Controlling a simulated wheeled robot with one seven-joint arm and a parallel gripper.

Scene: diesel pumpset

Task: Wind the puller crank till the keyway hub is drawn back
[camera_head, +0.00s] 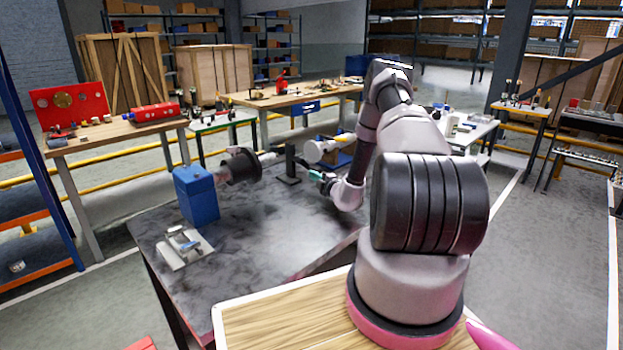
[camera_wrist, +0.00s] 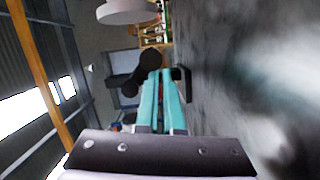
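A blue block (camera_head: 196,194) with a dark round body (camera_head: 240,167) and a pale shaft stands on the dark table; I cannot single out the keyway hub. A black post on a flat foot (camera_head: 289,179) stands right of it. In the wrist view a dark lobed part (camera_wrist: 150,62), perhaps the puller crank, lies just beyond my fingertips. My gripper (camera_head: 319,177) is low over the table, right of the post. Its teal fingers (camera_wrist: 160,72) lie side by side, seemingly closed. No handle shows between them; contact with the dark part cannot be told.
A white drum (camera_head: 316,151) is close behind my gripper and shows in the wrist view (camera_wrist: 127,12). A grey plate with small parts (camera_head: 184,247) lies at the table's left front. The middle of the dark table (camera_head: 265,237) is bare.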

